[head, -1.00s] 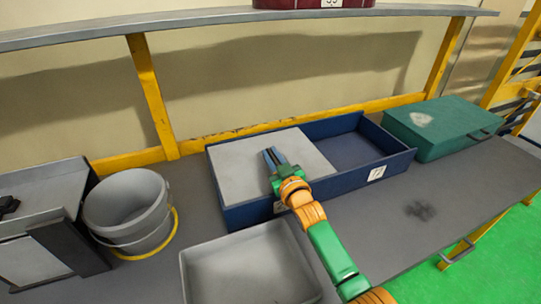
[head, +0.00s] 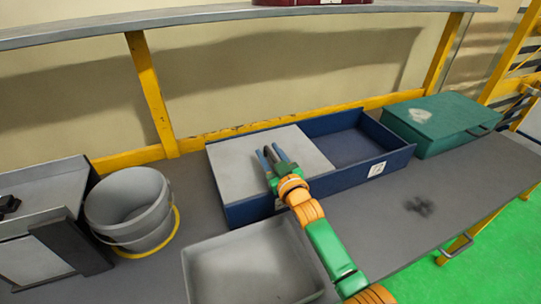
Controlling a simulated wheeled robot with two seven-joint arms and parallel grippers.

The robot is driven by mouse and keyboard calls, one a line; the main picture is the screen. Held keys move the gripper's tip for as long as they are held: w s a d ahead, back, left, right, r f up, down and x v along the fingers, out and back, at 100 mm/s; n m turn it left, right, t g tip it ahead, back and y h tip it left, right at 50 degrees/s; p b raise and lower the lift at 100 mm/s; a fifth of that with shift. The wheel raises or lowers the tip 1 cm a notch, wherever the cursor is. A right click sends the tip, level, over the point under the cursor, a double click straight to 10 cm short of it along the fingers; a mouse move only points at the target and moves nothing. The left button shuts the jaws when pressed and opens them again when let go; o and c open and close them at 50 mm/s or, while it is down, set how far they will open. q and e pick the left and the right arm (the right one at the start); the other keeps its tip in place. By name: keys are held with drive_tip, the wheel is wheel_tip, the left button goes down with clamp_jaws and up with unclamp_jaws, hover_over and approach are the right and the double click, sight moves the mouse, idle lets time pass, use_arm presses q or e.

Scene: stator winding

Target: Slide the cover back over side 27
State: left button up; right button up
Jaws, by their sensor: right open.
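A long blue box (head: 245,213) stands on the grey bench. A flat grey cover (head: 240,165) lies over its left part. The right compartment (head: 355,145) is uncovered and looks empty. White labels are on the box's front: one at the right (head: 376,169), and one at the middle, mostly hidden behind my right arm. I cannot read their numbers. My right gripper (head: 268,153) is open above the cover's front right part, with no object between its fingers. I cannot tell if the fingers touch the cover. My left gripper is not in view.
A grey tray (head: 225,268) sits in front of the box. A green case (head: 435,120) is close to the box's right end. A shelf (head: 200,20) runs above.

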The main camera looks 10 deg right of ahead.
drive_tip(key=s, duration=0.3)
drive_tip(key=s+d, duration=0.1)
drive_tip(key=s, duration=0.3)
drive_tip(key=shift+d, duration=0.15)
drive_tip(key=shift+w, duration=0.1)
